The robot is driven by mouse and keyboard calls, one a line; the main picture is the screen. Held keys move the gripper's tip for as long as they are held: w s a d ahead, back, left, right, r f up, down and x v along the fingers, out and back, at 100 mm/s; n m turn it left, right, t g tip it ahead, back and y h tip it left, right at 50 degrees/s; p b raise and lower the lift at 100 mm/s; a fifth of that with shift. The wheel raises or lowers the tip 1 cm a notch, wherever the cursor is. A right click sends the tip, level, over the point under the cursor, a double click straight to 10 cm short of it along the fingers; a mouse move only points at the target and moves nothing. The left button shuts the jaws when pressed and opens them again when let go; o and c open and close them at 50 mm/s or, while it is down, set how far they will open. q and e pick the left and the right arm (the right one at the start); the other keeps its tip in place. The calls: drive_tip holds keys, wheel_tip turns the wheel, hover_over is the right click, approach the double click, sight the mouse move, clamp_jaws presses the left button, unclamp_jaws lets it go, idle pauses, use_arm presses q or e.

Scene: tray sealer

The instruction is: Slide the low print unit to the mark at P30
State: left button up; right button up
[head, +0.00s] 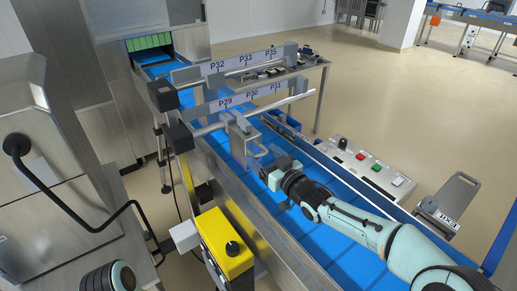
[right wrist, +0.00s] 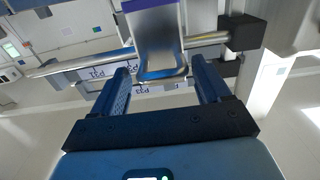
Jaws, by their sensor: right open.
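The low print unit (head: 242,138) is a grey metal block hanging from the low rail (head: 205,129), over the blue conveyor. It sits below the label plate (head: 265,91) marked P29, P30 and P31, near P29 and P30; its exact alignment is unclear. My right gripper (head: 262,172) is just below and right of the unit. In the right wrist view my right gripper (right wrist: 163,82) is open, and the unit's metal lower part (right wrist: 156,40) appears between or just beyond the fingers. I cannot tell whether they touch. My left gripper is not visible.
A second rail with a plate (head: 240,61) marked P32, P33 and P35 is behind. A yellow box (head: 225,245) with a black knob stands in front. A button panel (head: 366,168) lies right of the conveyor. The blue belt (head: 325,242) is clear around my right arm.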

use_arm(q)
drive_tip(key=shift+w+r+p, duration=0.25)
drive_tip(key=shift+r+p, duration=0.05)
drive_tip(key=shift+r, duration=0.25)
use_arm(e)
drive_tip(key=shift+x, duration=1.6)
drive_tip(key=shift+d, duration=0.1)
drive_tip(key=shift+c, duration=0.2)
